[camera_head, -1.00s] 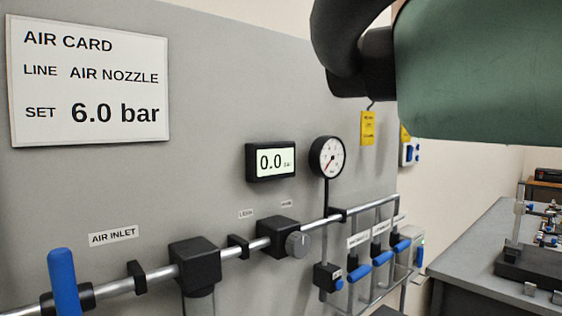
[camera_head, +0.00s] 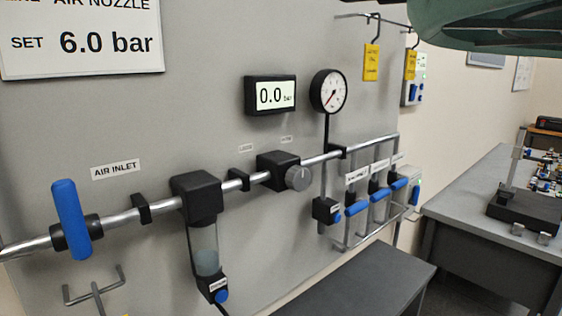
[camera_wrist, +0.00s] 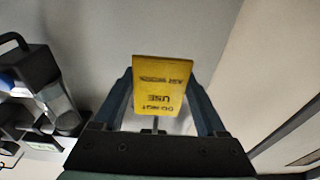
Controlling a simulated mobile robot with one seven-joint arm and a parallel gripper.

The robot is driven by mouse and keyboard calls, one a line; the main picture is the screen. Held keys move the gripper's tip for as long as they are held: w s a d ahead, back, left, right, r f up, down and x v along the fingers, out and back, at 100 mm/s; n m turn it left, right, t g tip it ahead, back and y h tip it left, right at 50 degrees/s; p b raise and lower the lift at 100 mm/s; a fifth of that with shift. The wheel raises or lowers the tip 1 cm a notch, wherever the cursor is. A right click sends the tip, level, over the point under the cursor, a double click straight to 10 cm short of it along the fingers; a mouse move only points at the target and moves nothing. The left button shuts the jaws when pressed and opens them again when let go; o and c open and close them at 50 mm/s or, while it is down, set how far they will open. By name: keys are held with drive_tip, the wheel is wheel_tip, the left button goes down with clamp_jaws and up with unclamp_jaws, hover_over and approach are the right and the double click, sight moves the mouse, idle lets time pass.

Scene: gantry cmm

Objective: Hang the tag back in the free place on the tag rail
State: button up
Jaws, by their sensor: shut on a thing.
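My gripper (camera_wrist: 160,90) shows in the wrist view, its two blue-grey fingers shut on a yellow tag (camera_wrist: 161,82). The tag faces the camera, with its black print upside down: "DO NOT USE" and a line that seems to begin "ASK". The held tag cannot be made out in the head view. There, the thin tag rail (camera_head: 353,15) runs along the top of the grey panel. One yellow tag (camera_head: 371,62) hangs from a hook, and another yellow tag (camera_head: 410,65) hangs to its right. The rail's left end looks bare.
Below the rail are a round gauge (camera_head: 328,92), a 0.0 bar display (camera_head: 270,95) and a pipe (camera_head: 120,221) with a blue-handled valve (camera_head: 69,215). A dark bench (camera_head: 365,283) stands in front; a grey table (camera_head: 470,220) stands right. My green arm covers the upper right.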

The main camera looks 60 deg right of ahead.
drive_tip(key=r+b+v, duration=0.1)
drive_tip(key=v, duration=0.5)
drive_tip(key=shift+s, duration=0.35)
drive_tip(key=shift+a, duration=0.15)
